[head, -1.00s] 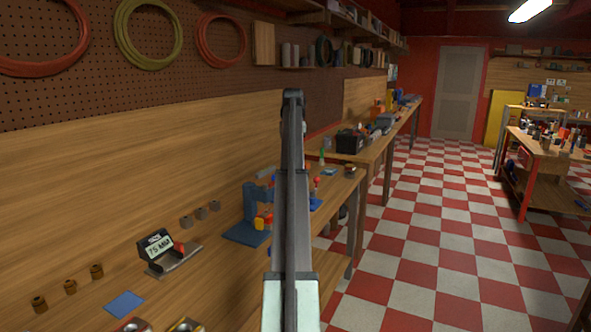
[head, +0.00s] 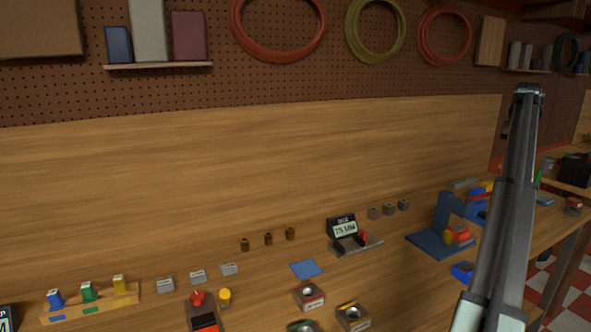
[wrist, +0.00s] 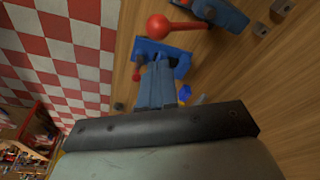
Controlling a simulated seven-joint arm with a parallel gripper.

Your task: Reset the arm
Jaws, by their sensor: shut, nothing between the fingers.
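My arm (head: 508,210) stands up as a grey link at the right of the head view, in front of the right part of the bench. I cannot make out my gripper's fingers in that view. In the wrist view my gripper (wrist: 158,72) shows as two blue-grey fingers, shut together and empty, beyond a dark plate. Past the fingertips lies a blue fixture (wrist: 178,57) on the wood, with a red ball (wrist: 158,26) on a red rod near it. I cannot tell whether fingers and fixture touch; they look apart.
The bench holds a blue press-like stand (head: 440,226), a display unit (head: 345,228), a blue square (head: 306,268), several small blocks and a peg rack (head: 92,304). Hoses (head: 278,28) hang on the pegboard. Checkered floor (wrist: 62,45) lies beyond the bench edge.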

